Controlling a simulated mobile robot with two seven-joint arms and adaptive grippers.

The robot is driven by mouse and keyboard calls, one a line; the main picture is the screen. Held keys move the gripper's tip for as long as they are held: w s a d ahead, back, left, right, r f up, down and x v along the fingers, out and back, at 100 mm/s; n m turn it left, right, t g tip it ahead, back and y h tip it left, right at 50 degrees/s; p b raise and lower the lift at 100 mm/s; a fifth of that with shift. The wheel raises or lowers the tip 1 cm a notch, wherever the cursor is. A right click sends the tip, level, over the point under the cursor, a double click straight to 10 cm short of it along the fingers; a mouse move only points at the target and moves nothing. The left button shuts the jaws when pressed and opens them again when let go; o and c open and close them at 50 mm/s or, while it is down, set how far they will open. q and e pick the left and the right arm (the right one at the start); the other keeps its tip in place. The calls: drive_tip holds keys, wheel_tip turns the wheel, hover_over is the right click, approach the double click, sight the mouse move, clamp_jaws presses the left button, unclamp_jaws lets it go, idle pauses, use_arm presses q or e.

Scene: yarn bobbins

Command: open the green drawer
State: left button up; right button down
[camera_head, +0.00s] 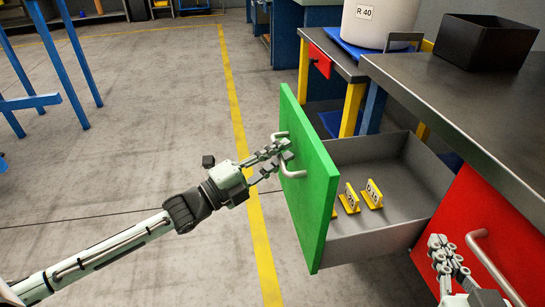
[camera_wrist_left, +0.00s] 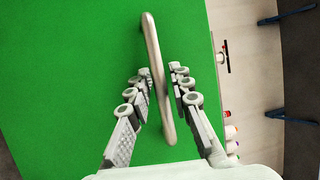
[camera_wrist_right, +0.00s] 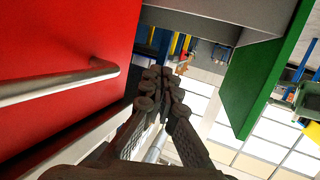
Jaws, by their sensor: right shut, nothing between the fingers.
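The green drawer (camera_head: 309,178) stands pulled well out of the bench, its grey inside showing. Its front carries a metal bar handle (camera_head: 291,159), which also shows in the left wrist view (camera_wrist_left: 155,75). My left gripper (camera_head: 279,155) is at this handle, with its fingers apart on either side of the bar (camera_wrist_left: 160,80). Visible gaps remain between the fingers and the bar; contact is unclear. My right gripper (camera_head: 449,254) is shut and empty, in front of the red drawer (camera_head: 505,235), near its handle (camera_head: 490,262).
The bench top (camera_head: 450,95) holds a black bin (camera_head: 487,42); a white drum (camera_head: 378,22) stands behind. A blue frame (camera_head: 45,100) is at far left. The floor left of the drawer is clear.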

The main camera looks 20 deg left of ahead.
use_arm(q)
drive_tip(key=v, duration=1.2)
use_arm(e)
drive_tip(key=shift+s, duration=0.1)
